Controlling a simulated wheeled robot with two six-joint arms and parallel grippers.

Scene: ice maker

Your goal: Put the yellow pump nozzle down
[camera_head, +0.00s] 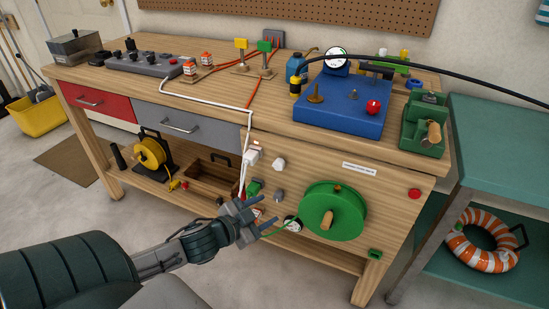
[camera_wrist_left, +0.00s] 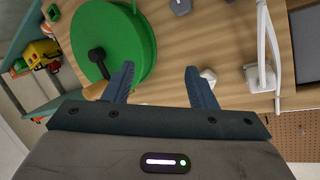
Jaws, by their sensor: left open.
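My left gripper (camera_head: 264,215) is open and empty in front of the bench's lower front panel, just left of the green wheel (camera_head: 346,212). In the left wrist view its two fingers stand apart (camera_wrist_left: 162,82), with the green wheel (camera_wrist_left: 140,40) beyond the left finger. No part is clearly a yellow pump nozzle. A small yellow piece with black (camera_head: 295,88) sits at the blue bottle on the bench top. I cannot tell which is the nozzle. My right gripper is not in view.
A blue unit (camera_head: 340,108) with a gauge and red knob stands on the bench top. A black hose (camera_head: 440,68) arches over it to the right. A white cable (camera_head: 215,103) hangs over the front edge. A teal table (camera_head: 505,140) stands at right.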

